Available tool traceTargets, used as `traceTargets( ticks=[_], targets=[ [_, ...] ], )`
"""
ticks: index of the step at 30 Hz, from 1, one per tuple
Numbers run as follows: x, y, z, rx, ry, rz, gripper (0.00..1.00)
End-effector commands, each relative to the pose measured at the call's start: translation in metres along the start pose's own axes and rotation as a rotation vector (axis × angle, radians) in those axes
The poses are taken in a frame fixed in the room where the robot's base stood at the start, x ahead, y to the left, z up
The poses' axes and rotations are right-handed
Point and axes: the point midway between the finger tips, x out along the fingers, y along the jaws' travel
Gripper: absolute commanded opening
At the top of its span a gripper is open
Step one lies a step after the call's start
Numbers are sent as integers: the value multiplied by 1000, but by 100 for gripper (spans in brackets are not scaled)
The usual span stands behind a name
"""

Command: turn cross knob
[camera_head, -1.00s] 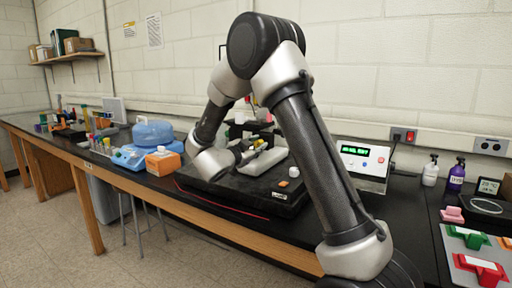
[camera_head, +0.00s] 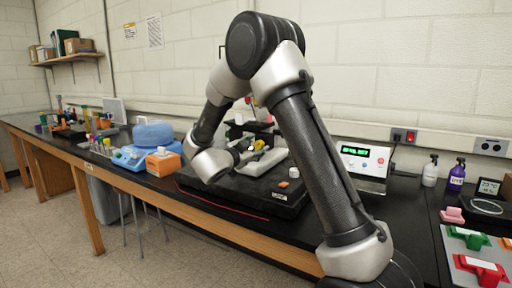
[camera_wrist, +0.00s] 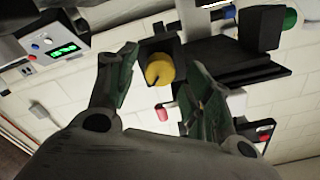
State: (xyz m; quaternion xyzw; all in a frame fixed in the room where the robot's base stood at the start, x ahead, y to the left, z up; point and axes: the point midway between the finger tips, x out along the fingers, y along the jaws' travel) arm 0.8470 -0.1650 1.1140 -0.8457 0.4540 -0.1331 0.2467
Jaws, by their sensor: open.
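A yellow knob (camera_wrist: 159,69) sits in a dark square housing (camera_wrist: 172,46) in the wrist view. Its cross shape is hard to make out; I see a rounded yellow body with a dark notch. It is small in the head view (camera_head: 259,144), beside my gripper. My gripper (camera_wrist: 163,62) is open, with one finger on each side of the knob in the picture. I see no clear contact between fingers and knob. In the head view my gripper (camera_head: 244,154) is small and partly hidden by my arm.
A black platform (camera_head: 250,195) lies under my gripper on the dark bench. A meter box (camera_head: 361,166) with a green display stands to the right. An orange box (camera_head: 163,162) and a blue-lidded device (camera_head: 152,134) stand to the left. Dark blocks (camera_wrist: 226,62) are close beside the right finger.

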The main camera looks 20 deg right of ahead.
Motion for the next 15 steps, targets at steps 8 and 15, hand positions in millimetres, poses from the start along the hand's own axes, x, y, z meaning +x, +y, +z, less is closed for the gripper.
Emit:
traceTargets(
  ticks=[8, 15],
  targets=[
    [-59, -2, 0, 1, -3, -6, 51],
    [-101, -1, 0, 1, -1, -5, 51]
  ],
)
